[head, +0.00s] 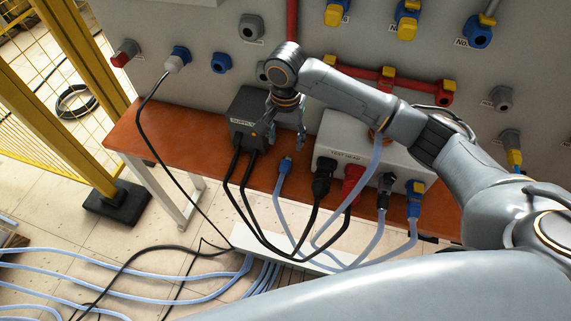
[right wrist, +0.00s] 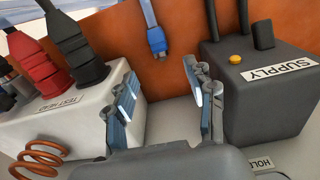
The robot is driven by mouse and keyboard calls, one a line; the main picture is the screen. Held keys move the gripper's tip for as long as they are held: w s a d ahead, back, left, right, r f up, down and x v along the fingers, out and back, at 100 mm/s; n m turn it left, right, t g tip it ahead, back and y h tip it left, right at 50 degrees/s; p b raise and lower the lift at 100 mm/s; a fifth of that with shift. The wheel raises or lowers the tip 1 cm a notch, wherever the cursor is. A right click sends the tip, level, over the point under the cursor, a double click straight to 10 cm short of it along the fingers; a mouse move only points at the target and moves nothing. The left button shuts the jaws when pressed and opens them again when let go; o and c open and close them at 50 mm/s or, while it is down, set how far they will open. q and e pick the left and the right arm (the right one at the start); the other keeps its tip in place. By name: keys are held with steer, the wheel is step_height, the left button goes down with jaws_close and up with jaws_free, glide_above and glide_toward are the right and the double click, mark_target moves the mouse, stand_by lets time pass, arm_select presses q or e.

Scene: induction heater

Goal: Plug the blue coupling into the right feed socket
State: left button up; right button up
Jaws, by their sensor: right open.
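The blue coupling (head: 285,166), on a pale blue hose, lies on the orange-brown bench between the SUPPLY box and the TEST HEAD box. In the right wrist view it (right wrist: 157,42) shows beyond my fingers, between and apart from them. My right gripper (head: 285,132) is open and empty above the bench, just behind the coupling in the head view; its two fingers (right wrist: 163,95) are spread wide in the wrist view. Which socket is the right feed socket I cannot tell; an empty-looking blue socket (head: 221,63) is on the grey wall panel. My left gripper is not in view.
The dark SUPPLY box (head: 248,115) and the white TEST HEAD box (head: 340,137), with several plugs in it, flank the right gripper closely. Black cables (head: 231,180) run over the bench (head: 150,145) edge. A copper coil (right wrist: 38,158) shows in the wrist view.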

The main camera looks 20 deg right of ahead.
glide_above(287, 159)
steer(key=f, duration=0.5)
steer(key=shift+s+a, duration=0.2)
steer(key=shift+a, duration=0.05)
steer(key=shift+w+d+f+p, duration=0.15)
steer(key=shift+f+p, duration=0.2)
steer(key=shift+f, duration=0.95)
steer(key=shift+w+d+f+p, duration=0.1)
steer(key=shift+f+p, duration=0.2)
steer(key=shift+f, duration=0.95)
jaws_close()
